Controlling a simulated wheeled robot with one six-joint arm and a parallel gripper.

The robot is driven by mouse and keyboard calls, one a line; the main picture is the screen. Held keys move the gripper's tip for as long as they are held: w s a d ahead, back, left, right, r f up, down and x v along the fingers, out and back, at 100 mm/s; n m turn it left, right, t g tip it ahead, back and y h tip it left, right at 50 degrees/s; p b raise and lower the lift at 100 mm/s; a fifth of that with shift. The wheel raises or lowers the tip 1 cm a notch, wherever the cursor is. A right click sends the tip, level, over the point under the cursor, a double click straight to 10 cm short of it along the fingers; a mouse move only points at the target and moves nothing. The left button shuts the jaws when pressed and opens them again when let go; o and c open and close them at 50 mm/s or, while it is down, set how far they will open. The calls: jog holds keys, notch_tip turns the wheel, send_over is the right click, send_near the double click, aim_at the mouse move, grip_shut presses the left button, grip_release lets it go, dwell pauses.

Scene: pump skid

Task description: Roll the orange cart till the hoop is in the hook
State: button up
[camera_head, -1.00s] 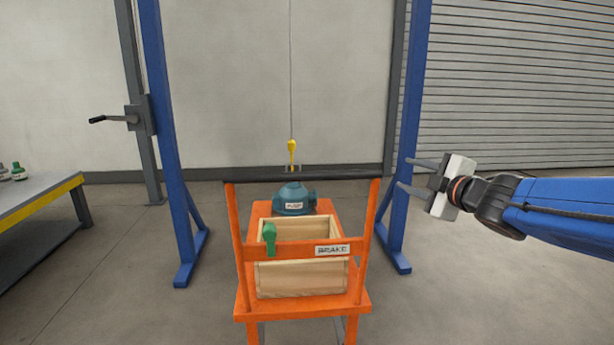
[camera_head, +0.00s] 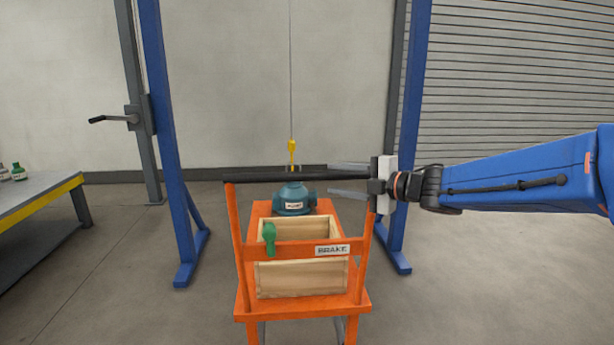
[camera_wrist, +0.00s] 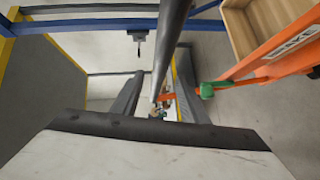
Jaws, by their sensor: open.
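The orange cart (camera_head: 310,306) stands under the blue frame, with a black push bar (camera_head: 262,178) across its near top. A teal pump (camera_head: 293,200) sits on its far part. The yellow hook (camera_head: 292,148) hangs on a cable just behind the bar in the picture. Small grey metal shows beside the hook's lower end, but the bar hides much there, and I cannot tell whether a hoop is in the hook. My gripper (camera_head: 334,179) is open at the bar's right end, one finger above and one below it. In the wrist view the bar (camera_wrist: 173,45) runs between the fingers.
A green brake lever (camera_head: 269,238) stands by the BRAKE label (camera_head: 333,250). A wooden crate (camera_head: 300,281) rests on the cart. Blue posts (camera_head: 166,130) flank it; a hand crank (camera_head: 112,119) is at left. A grey bench (camera_head: 40,192) stands far left. Floor around is clear.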

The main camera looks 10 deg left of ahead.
jog(key=x, duration=1)
jog(key=shift+w+a, duration=0.2)
jog(key=shift+a, duration=0.15)
jog(key=shift+c, duration=0.2)
grip_shut()
